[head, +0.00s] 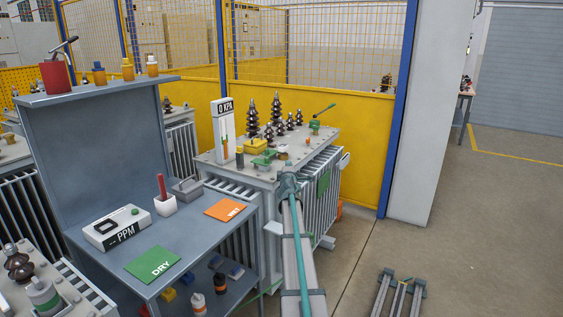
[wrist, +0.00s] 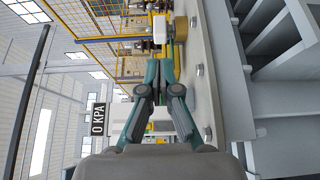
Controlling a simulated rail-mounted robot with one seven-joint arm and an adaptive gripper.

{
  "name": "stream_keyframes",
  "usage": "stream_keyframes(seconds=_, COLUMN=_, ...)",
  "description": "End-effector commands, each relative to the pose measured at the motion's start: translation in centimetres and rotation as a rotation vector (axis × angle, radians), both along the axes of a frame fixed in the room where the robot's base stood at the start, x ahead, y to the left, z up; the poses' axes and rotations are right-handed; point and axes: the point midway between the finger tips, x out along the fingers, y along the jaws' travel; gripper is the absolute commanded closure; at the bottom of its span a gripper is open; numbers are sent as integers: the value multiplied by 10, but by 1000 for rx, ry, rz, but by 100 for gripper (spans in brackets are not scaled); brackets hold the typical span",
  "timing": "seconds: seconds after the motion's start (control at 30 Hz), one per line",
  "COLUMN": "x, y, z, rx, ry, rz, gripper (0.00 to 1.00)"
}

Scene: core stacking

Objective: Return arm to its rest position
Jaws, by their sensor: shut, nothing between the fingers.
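My gripper (wrist: 159,72) is shut and empty in the wrist view, its two teal fingers together at the tips. In the head view my arm reaches up from the bottom edge, and its end is at the near edge of the grey transformer (head: 205,160). The finger tips are hard to make out there. A white gauge reading 0 KPA (head: 223,130) stands on the transformer top; its label (wrist: 97,118) also shows in the wrist view, left of the fingers.
Dark ribbed insulators (head: 252,118) and green valves (head: 263,159) stand on the transformer. At left, a bench (head: 205,240) holds a PPM meter (head: 117,229), a green DRY card (head: 153,262) and an orange card (head: 225,210). Floor at right is mostly clear.

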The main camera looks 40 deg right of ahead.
Motion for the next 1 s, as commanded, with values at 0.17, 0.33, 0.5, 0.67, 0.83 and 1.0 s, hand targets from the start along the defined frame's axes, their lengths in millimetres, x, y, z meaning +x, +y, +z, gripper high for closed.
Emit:
stream_keyframes(seconds=0.17, x=-7, y=-1, z=0, rx=1, ry=1, rz=3, gripper=100)
stream_keyframes(seconds=0.33, x=-19, y=-11, z=-11, rx=94, ry=-35, rz=-65, gripper=100)
stream_keyframes(seconds=0.5, x=-73, y=-3, z=-70, rx=390, ry=-114, rz=-259, gripper=100)
stream_keyframes(seconds=0.67, x=-101, y=50, z=-163, rx=651, ry=-107, rz=-391, gripper=100)
stream_keyframes(seconds=0.83, x=-127, y=124, z=-251, rx=874, ry=-53, rz=-502, gripper=100)
stream_keyframes(seconds=1.0, x=-159, y=209, z=-327, rx=1059, ry=36, rz=-606, gripper=100)
